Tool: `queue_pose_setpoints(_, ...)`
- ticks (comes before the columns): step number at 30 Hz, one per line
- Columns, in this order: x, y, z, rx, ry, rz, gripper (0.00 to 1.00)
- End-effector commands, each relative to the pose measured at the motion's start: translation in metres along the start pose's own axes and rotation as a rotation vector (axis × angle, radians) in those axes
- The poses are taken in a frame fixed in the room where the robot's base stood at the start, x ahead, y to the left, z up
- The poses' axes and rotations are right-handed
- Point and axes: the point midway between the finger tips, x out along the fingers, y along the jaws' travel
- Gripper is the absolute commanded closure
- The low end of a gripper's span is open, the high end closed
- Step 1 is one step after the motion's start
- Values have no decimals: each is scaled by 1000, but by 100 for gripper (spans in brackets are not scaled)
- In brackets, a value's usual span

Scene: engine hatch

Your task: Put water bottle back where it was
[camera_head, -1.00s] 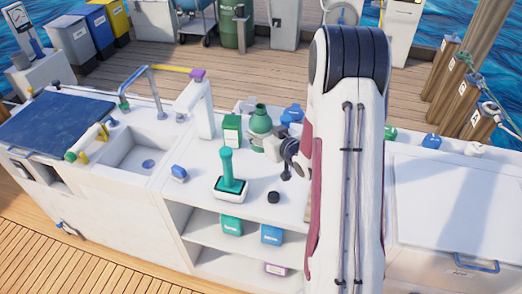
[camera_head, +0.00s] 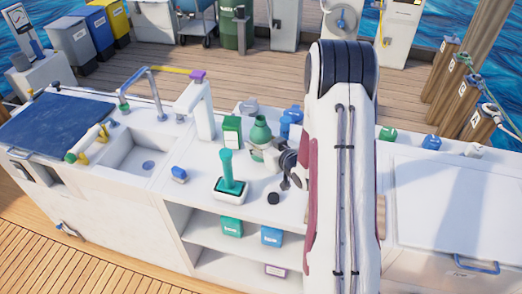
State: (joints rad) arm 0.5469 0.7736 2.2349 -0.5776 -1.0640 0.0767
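A green bottle (camera_head: 261,132) with a narrower neck is over the counter, right of the green box. I take it for the water bottle, but no label is readable. My gripper (camera_head: 268,152) is at the bottle's lower right side, and its pale fingers seem closed around the bottle's lower part. The arm hides part of the gripper, and the bottle's base is hard to see. I cannot tell whether the base touches the counter (camera_head: 250,205).
A green box (camera_head: 232,130) stands just left of the bottle. Blue containers (camera_head: 291,119) and a grey-lidded one (camera_head: 249,106) stand behind. A teal-handled tool (camera_head: 228,172) and a dark knob (camera_head: 273,198) are in front. A sink (camera_head: 140,155) lies left.

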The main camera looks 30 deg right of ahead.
Motion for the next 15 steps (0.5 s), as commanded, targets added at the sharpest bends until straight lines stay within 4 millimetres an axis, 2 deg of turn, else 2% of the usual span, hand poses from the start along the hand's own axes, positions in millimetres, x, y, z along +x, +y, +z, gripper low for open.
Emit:
queue_pose_setpoints(9, 10, 0, 25, 1, -1, 0, 84)
queue_pose_setpoints(15, 13, 0, 32, 0, 0, 1, 84)
